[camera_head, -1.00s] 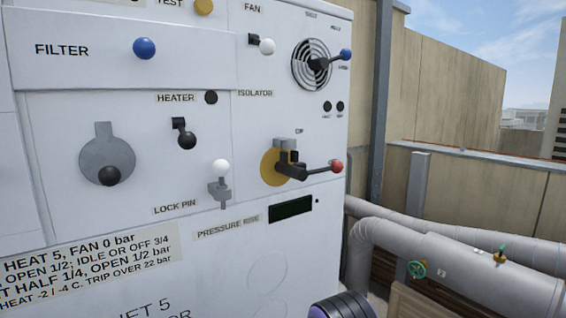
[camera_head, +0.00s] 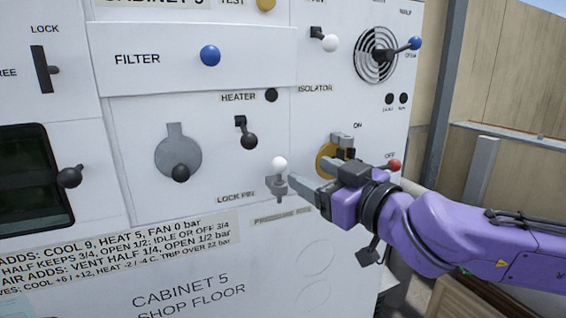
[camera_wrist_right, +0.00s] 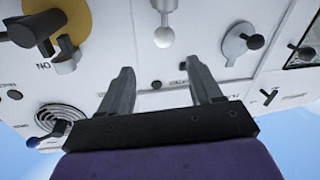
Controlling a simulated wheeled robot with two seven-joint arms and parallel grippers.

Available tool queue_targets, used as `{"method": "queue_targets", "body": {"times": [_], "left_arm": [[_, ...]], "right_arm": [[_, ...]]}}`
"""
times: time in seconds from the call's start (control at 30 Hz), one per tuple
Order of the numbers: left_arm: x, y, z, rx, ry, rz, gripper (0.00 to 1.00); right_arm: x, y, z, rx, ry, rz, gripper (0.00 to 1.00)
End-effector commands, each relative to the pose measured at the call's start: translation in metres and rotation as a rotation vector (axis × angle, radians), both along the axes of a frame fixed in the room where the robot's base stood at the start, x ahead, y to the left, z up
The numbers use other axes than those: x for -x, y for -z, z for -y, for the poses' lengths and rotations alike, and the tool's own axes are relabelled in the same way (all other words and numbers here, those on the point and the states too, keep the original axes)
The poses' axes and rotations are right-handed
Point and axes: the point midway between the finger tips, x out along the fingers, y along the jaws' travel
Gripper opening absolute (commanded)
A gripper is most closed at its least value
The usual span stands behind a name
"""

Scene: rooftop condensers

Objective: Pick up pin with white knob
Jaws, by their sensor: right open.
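My right gripper (camera_head: 307,173) is open and empty, just right of the pin in the head view. In the right wrist view, which shows the panel upside down, the white knob (camera_wrist_right: 164,38) is ahead of my right gripper (camera_wrist_right: 160,67). It lines up with the gap between the fingertips but lies beyond them, apart from both. My left gripper is out of view.
The yellow-backed isolator with its red-knobbed handle (camera_head: 394,165) is close behind my right gripper. The black heater lever (camera_head: 249,141) and round grey cover (camera_head: 178,152) are left of the pin. A blue filter knob (camera_head: 210,55) is above. The lower panel is flat.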

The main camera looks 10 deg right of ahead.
Motion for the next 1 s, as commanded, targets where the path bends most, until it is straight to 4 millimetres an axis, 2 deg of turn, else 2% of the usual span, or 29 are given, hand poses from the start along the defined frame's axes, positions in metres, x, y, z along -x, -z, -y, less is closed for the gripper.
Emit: {"method": "queue_targets", "body": {"times": [0.2, 0.47, 0.7, 0.97, 1.0], "left_arm": [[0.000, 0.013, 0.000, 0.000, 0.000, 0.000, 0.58], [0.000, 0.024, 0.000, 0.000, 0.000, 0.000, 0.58], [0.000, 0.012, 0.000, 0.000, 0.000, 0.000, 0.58], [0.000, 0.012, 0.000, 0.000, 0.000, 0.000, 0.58], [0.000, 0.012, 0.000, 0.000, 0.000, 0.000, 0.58]], "right_arm": [[-0.033, 0.006, -0.014, 0.008, 0.003, -0.003, 0.64], [-0.052, 0.008, -0.022, 0.005, 0.006, -0.001, 0.64], [-0.082, 0.006, -0.036, -0.003, 0.006, -0.006, 0.64], [-0.086, 0.007, -0.039, -0.002, 0.004, -0.003, 0.64], [-0.086, 0.007, -0.039, -0.002, 0.004, -0.003, 0.57]]}}
